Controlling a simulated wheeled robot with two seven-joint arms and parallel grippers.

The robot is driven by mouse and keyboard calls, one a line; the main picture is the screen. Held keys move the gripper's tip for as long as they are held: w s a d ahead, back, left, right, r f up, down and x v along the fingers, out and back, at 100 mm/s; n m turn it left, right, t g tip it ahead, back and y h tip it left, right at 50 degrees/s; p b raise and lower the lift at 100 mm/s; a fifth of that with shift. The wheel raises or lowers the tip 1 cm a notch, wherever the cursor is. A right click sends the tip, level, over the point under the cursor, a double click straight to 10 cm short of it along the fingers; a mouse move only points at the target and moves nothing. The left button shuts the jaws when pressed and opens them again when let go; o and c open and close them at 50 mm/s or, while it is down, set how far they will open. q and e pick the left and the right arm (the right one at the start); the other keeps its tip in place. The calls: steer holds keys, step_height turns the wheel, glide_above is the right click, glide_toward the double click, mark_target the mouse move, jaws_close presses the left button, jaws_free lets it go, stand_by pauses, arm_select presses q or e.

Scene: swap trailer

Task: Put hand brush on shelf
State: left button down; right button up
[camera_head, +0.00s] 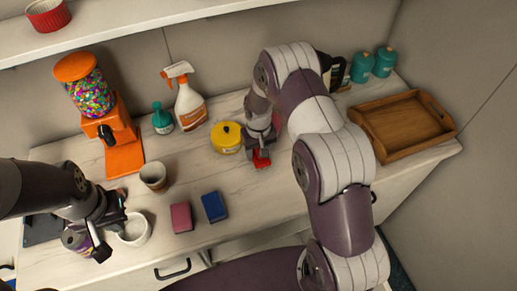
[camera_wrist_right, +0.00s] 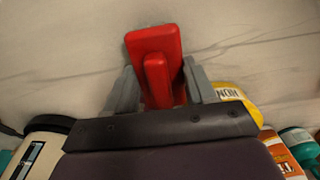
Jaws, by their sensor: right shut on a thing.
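The red hand brush (camera_head: 261,160) is at the worktop, below the right gripper and mostly hidden by it in the head view. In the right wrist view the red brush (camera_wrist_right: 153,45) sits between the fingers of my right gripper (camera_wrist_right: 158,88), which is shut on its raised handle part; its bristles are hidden. A white shelf (camera_head: 130,27) runs along the top left of the head view, above the worktop. My left gripper (camera_head: 108,228) is at the lower left, near a white bowl; its finger gap is unclear.
The worktop (camera_head: 270,205) holds a yellow pot (camera_head: 226,137), spray bottle (camera_head: 188,98), teal bottle (camera_head: 162,120), candy dispenser (camera_head: 110,125), beige cup (camera_head: 153,176), pink sponge (camera_head: 181,217) and blue sponge (camera_head: 214,206). A wooden tray (camera_head: 405,150) is at right. A red ramekin (camera_head: 48,15) stands on the shelf.

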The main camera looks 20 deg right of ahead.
steer(key=o, duration=0.8)
steer(key=shift+f, duration=0.15)
steer(key=o, duration=0.4)
steer(key=shift+s, duration=0.1)
